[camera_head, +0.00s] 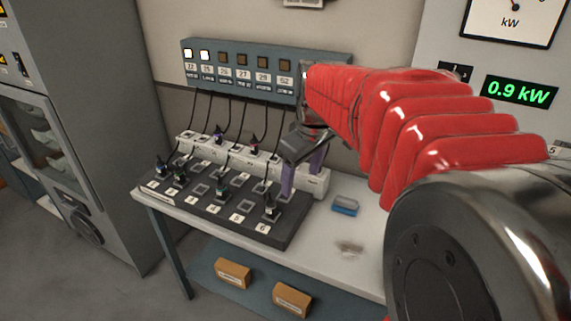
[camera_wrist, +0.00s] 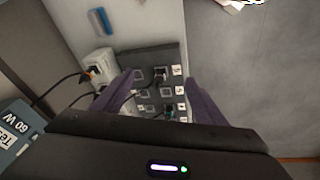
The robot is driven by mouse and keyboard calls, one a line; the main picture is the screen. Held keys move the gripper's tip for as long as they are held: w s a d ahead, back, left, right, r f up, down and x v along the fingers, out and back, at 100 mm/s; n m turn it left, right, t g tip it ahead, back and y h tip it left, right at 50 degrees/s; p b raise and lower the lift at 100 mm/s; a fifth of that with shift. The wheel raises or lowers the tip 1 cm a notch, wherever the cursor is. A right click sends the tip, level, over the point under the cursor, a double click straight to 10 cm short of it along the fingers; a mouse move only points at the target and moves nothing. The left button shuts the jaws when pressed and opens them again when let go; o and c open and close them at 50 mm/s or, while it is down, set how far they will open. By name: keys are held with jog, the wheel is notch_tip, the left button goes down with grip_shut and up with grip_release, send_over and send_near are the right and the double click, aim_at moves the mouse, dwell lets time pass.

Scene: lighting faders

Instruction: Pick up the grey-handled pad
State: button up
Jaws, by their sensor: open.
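The pad (camera_head: 345,205), a small block with a grey upper part and a blue lower part, lies on the white table (camera_head: 328,232), right of the fader board. It also shows as a blue and grey strip (camera_wrist: 100,22) at the top left of the wrist view. My gripper (camera_head: 301,178) has two purple fingers, spread apart and empty. It hangs over the right end of the fader board, to the left of the pad. In the wrist view, a black fader knob appears between the fingertips (camera_wrist: 161,78).
The dark fader board (camera_head: 224,221) carries several knobs and number labels. Behind it stands a white socket strip (camera_head: 312,177) with black cables. A pale brownish smudge (camera_head: 349,247) marks the table in front of the pad. Two orange-brown boxes (camera_head: 233,272) sit on the lower shelf.

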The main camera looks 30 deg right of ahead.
jog(key=w+d+f+n+g, duration=0.1)
jog(key=w+d+f, duration=0.2)
jog(key=d, duration=0.4)
jog(key=w+d+f+n, duration=0.1)
jog(key=w+d+f, duration=0.1)
jog(key=w+d, duration=0.3)
jog(key=n+y, duration=0.1)
jog(key=n, duration=0.1)
send_over(347, 199)
notch_tip(347, 199, down, 7)
jog(key=shift+s+d+r+g, duration=0.1)
jog(key=shift+s+d+g, duration=0.3)
jog(key=shift+s+d, duration=0.05)
jog(key=f, duration=0.8)
jog(key=shift+w+a+f, duration=0.25)
jog(key=shift+w+a, duration=0.1)
jog(key=shift+w, duration=0.05)
jog(key=shift+f, duration=0.1)
jog(key=shift+a+f, duration=0.15)
jog(key=shift+f, duration=2.35)
